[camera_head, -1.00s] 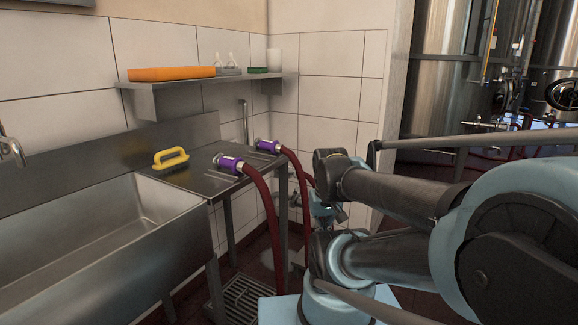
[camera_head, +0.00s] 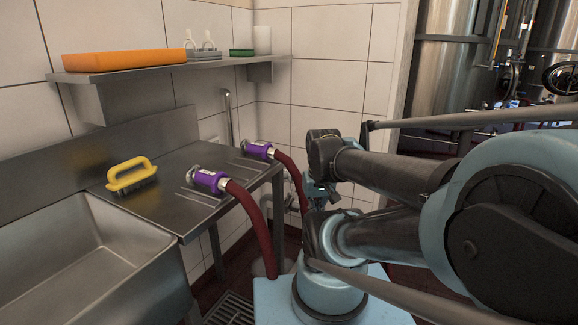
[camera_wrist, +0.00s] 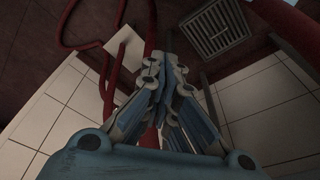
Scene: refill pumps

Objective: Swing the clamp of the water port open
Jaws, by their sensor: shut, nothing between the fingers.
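I cannot make out the water port or its clamp in either view. Two red hoses with purple-collared metal ends lie on the steel side table: the nearer hose end (camera_head: 208,180) and the farther hose end (camera_head: 259,150). My gripper (camera_wrist: 165,65) is shut and empty in the wrist view, with its fingers together above the floor. In the head view my folded arm covers the area right of the table, and the gripper is hard to make out there.
A steel sink (camera_head: 85,250) stands at left, beside the side table (camera_head: 215,210) with a yellow brush (camera_head: 132,176). A wall shelf (camera_head: 180,67) holds an orange block (camera_head: 120,60). The wrist view shows a floor drain (camera_wrist: 212,28) and a red hose (camera_wrist: 108,90).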

